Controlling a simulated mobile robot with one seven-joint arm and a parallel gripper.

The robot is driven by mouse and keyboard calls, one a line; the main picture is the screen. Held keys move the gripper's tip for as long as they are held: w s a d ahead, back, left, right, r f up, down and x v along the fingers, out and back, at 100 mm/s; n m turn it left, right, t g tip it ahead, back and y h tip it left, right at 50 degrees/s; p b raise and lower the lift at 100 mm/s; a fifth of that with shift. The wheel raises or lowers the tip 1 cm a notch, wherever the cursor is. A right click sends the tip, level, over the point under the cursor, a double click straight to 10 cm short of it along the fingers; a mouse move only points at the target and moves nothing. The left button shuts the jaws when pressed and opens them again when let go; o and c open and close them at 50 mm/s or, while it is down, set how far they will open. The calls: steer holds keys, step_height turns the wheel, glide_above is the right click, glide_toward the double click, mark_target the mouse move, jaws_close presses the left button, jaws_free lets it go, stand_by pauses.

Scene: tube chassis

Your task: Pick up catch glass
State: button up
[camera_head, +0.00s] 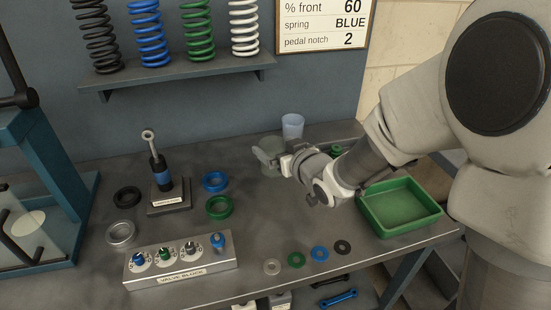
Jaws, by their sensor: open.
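A green tray (398,207) sits at the right edge. Blue (215,182) and green (219,207) rings lie left of my gripper. A damper on a stand (168,196) and a valve block (181,264) are farther left. Small washers (296,260) lie along the front edge.

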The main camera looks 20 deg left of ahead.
steer(key=shift+w+a, duration=0.1)
steer(key=shift+a, duration=0.05)
jaws_close()
stand_by(0.4)
